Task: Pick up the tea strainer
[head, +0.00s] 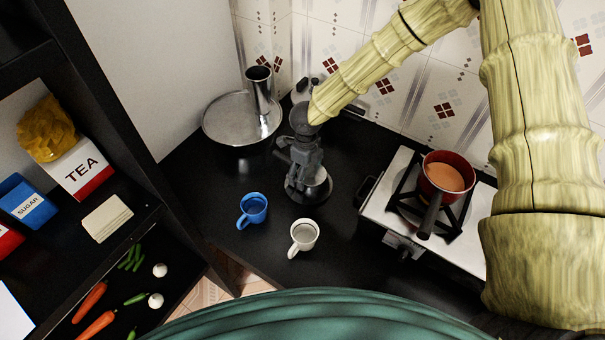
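My arm reaches in from the upper right, and my grey gripper (299,183) points down at the middle of the black counter. Its fingers are over a dark round item (322,199) with a pale, shiny inner part. This may be the tea strainer, but the gripper covers much of it and I cannot tell for certain. I also cannot tell whether the fingers touch it or how far apart they are.
A blue mug (252,209) and a white mug (303,236) stand in front. A metal plate (222,124) with a steel cup (260,90) is behind left. The stove (380,208) with a red pan (445,172) of brown liquid is right. A shelf (150,190) stands left.

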